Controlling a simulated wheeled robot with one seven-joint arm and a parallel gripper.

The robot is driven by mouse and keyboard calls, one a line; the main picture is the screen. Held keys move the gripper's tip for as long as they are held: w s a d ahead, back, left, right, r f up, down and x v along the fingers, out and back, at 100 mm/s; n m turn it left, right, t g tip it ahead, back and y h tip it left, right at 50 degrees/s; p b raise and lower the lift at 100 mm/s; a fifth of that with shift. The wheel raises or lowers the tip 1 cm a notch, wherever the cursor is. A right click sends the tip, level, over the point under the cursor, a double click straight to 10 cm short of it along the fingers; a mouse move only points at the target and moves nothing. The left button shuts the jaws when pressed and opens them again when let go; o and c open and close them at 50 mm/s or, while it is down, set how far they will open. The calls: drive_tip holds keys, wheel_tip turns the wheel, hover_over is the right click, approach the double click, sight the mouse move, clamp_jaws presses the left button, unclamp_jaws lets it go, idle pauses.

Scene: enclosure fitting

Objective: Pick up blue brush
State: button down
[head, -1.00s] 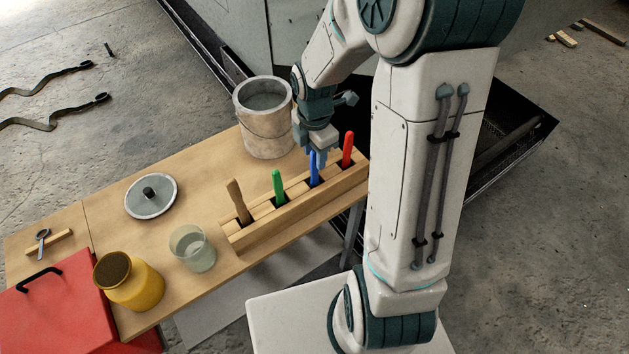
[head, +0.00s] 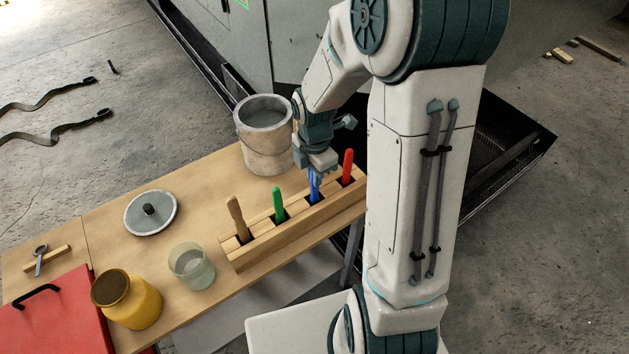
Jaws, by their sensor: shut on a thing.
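The blue brush (head: 315,190) stands upright in a slot of the wooden rack (head: 250,254), between the green brush (head: 278,204) and the red brush (head: 347,166). My gripper (head: 316,177) is above the rack, pointing down, and is shut on the blue brush's handle. The upper part of the handle is partly hidden by the fingers. The brush's lower end is hidden in the slot.
A brown brush (head: 237,216) stands in the rack's left end. A metal bucket (head: 264,145) is close behind my gripper. A lid (head: 150,212), glass (head: 191,266), yellow jar (head: 128,300) and red box (head: 52,318) are further left on the table.

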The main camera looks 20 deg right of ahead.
wheel_tip(320, 180, up, 18)
idle(0.5)
drive_tip(key=shift+f, duration=0.15)
idle(0.6)
